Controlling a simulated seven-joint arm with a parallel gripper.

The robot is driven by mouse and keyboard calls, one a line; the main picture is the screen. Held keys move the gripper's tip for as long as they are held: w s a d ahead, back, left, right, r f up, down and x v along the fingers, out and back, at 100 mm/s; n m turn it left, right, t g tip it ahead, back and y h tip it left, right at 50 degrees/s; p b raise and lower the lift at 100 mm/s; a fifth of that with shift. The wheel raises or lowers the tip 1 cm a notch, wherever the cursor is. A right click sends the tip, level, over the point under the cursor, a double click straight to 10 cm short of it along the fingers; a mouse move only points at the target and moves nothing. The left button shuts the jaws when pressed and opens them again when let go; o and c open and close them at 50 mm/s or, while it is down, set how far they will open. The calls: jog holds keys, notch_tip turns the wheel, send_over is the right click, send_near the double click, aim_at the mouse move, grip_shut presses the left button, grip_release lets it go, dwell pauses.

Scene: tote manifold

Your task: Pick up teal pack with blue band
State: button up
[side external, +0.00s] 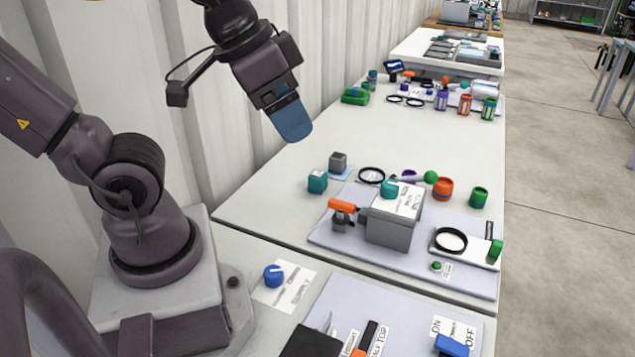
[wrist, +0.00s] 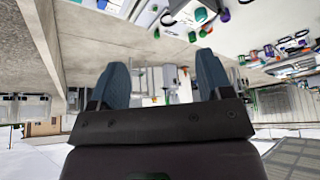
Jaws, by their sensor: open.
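My gripper (side external: 289,120) hangs high over the left side of the table in the side view, well above everything on it. In the wrist view my gripper (wrist: 162,78) has its two blue fingers spread apart with nothing between them. A small teal block (side external: 317,181) sits on the table below and right of the gripper. It looks like the teal pack, but I cannot make out a blue band on it. A small teal and blue container (side external: 372,78) stands farther back by the wall.
A grey box with a white top (side external: 391,228) stands on a pale board (side external: 335,240). The table's middle (side external: 400,135) is clear.

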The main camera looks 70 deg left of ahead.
jog(key=s+a+f+m+g+y, duration=0.25)
jog(key=a+f+g, duration=0.3)
jog(key=f, duration=0.35)
jog(key=s+a+f+m+g+y, duration=0.1)
jog(key=a+f+g+y, duration=0.3)
jog(key=f+g, duration=0.3)
jog(key=w+a+f+m+t+y, duration=0.1)
jog(key=w+a+m+t+y, duration=0.1)
jog(key=a+m+t+y, duration=0.4)
jog(key=w+a+f+m+t+y, duration=0.1)
jog(key=w+a+m+t+y, duration=0.1)
jog(key=a+m+t+y, duration=0.4)
jog(key=w+f+m+t+h, duration=0.6)
jog(key=w+m+t, duration=0.15)
jog(key=m, duration=0.35)
send_near(318, 182)
jog(key=shift+w+a+t, duration=0.15)
jog(key=shift+a, duration=0.4)
jog(key=shift+w+a+t, duration=0.15)
jog(key=shift+a, duration=0.4)
jog(key=shift+w+a+r, duration=0.15)
jog(key=shift+w+a, duration=0.3)
jog(key=shift+x, duration=3.05)
jog(key=shift+r, duration=0.1)
